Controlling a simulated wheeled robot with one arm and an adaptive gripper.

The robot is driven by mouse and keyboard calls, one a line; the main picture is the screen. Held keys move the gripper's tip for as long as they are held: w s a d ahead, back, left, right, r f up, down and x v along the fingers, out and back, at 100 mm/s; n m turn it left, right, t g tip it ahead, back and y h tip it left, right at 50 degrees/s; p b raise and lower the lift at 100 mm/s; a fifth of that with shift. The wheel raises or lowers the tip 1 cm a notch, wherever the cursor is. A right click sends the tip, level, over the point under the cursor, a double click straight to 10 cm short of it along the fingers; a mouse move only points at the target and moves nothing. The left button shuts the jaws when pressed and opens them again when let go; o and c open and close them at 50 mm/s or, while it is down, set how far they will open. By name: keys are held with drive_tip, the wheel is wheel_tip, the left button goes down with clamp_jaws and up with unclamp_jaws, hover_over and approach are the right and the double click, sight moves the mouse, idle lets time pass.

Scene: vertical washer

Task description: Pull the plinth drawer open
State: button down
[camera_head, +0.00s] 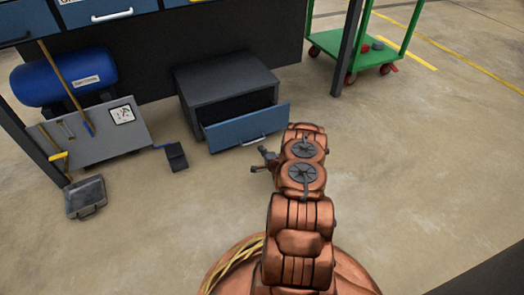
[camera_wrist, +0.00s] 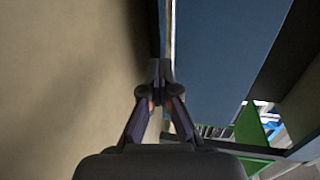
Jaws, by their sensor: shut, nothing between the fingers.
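The plinth drawer has a blue front (camera_head: 240,128) with a pale bar handle (camera_head: 253,140), low in a dark grey cabinet (camera_head: 225,75) on the floor. The drawer stands partly open, with its dark inside showing behind the front. My gripper (camera_head: 264,152) is just in front of the drawer front, below the right end of the handle. In the wrist view, the fingertips of my gripper (camera_wrist: 160,68) are together and empty. They are close to the blue front (camera_wrist: 225,50) and a pale strip along its edge; contact cannot be told.
A blue tank (camera_head: 65,75), a tilted grey panel (camera_head: 100,135) and a small black pedal (camera_head: 176,157) lie to the left. A green cart (camera_head: 360,50) stands at the back right beside a dark post (camera_head: 346,45). The floor in front is mostly clear.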

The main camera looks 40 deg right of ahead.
drive_tip(key=c, duration=1.2)
unclamp_jaws()
drive_tip(key=shift+s, duration=0.15)
drive_tip(key=v, duration=1.1)
drive_tip(key=shift+s+a, duration=0.2)
drive_tip(key=shift+s, duration=0.1)
drive_tip(key=shift+r, duration=0.1)
